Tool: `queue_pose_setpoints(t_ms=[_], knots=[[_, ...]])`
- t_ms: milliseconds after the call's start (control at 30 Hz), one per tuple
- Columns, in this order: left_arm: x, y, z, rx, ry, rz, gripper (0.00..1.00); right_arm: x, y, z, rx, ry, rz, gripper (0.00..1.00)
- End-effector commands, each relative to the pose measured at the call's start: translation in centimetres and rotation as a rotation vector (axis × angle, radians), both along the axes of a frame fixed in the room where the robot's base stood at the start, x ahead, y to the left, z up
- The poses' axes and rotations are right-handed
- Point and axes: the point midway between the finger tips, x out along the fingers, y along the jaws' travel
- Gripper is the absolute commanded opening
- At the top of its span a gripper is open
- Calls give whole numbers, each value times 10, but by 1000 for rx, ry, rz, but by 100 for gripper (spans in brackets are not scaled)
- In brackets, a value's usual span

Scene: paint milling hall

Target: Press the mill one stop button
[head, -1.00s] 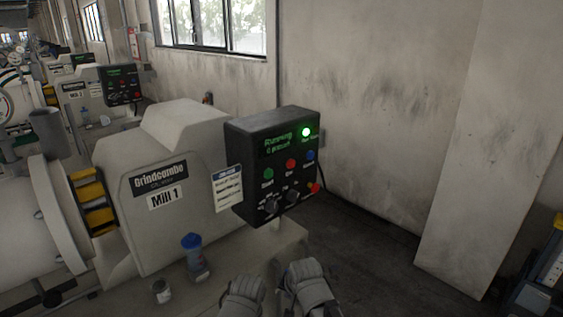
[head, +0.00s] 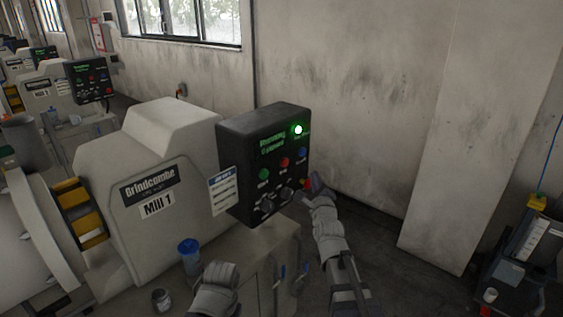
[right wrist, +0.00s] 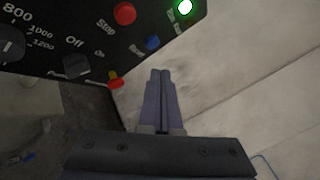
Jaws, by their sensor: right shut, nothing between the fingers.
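The black mill one control box (head: 262,140) stands on the Mill 1 housing. Its red stop button (head: 284,162) sits between a green button and a blue one; in the right wrist view the stop button (right wrist: 124,13) shows at the top, with the word "Stop" beside it. My right gripper (head: 316,183) is shut and empty, at the box's lower right edge in the head view. In the right wrist view its fingertips (right wrist: 160,72) are below and right of the stop button, apart from it. A grey part of my left arm shows at bottom centre; its fingers cannot be made out.
A green lamp (head: 298,129) is lit on the box. A red-and-yellow knob (right wrist: 115,79) and dark selector knobs (right wrist: 77,66) sit low on the panel. A blue-lidded container (head: 189,257) and a small can (head: 160,299) stand on the mill base. A wall is behind.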

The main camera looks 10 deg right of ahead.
Motion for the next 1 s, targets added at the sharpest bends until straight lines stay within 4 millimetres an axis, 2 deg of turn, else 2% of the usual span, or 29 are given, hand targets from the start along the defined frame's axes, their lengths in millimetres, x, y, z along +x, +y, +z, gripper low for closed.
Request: queue_pose_setpoints(t_ms=[533, 1000], knots=[[0, 0, 0, 0, 0, 0, 50, 4, 1, 2, 12, -12, -3, 0], [0, 0, 0, 0, 0, 0, 50, 34, 24, 2, 12, -10, -1, 0]])
